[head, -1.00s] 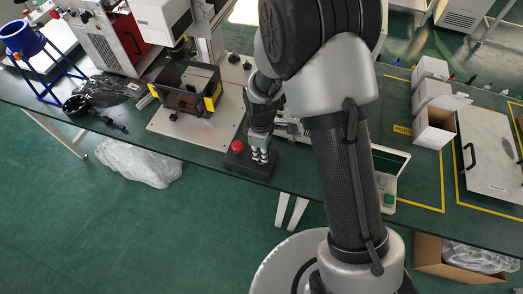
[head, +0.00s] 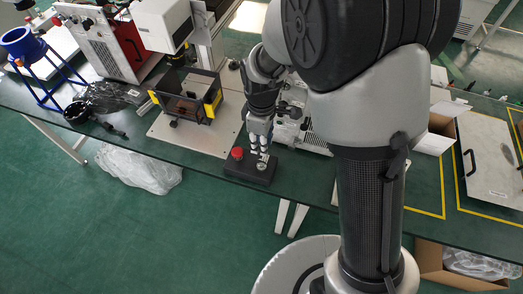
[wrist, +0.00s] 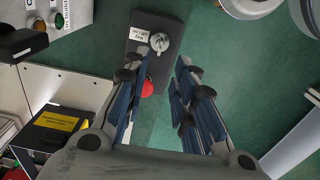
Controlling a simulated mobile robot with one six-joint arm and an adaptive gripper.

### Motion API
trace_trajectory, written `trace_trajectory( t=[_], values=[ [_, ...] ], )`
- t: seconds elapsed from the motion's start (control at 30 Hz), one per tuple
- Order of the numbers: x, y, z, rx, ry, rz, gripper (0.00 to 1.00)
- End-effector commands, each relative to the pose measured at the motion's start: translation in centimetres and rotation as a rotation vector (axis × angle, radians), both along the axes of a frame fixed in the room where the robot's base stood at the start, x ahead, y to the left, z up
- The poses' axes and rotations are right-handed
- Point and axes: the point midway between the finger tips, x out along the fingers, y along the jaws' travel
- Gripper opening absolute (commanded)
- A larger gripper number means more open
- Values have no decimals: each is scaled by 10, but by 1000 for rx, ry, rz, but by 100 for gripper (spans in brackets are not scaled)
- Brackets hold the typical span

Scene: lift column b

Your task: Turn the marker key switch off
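The marker key switch (wrist: 159,42) is a silver round lock with a key in it, on a black control box (wrist: 168,24) beside a white label. In the head view the box (head: 234,171) lies near the table's front edge, with the silver switch (head: 262,164) right of a red button (head: 237,153). In the wrist view the red button (wrist: 147,89) is partly hidden by the left finger. My gripper (wrist: 159,68) is open and empty, its fingers apart on either side of the box. In the head view my gripper (head: 260,140) is just behind and above the switch.
A marking machine with a dark windowed fixture (head: 188,93) stands on a light plate left of my gripper. Another panel with coloured buttons (wrist: 50,20) is at the wrist view's upper left. Floor in front is clear.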

Motion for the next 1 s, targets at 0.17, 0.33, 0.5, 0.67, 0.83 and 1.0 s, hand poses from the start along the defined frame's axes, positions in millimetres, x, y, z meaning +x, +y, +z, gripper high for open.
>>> trace_trajectory(
  t=[0.17, 0.33, 0.5, 0.67, 0.83, 1.0],
  values=[
    [1, 0, 22, 1, -1, 0, 25],
    [0, 0, 27, -1, 1, 0, 25],
    [0, 0, 27, -1, 1, 0, 25],
    [0, 0, 27, -1, 1, 0, 25],
    [0, -1, 29, 1, -1, -5, 25],
    [-8, -15, 63, 14, -42, -111, 25]
  ],
)
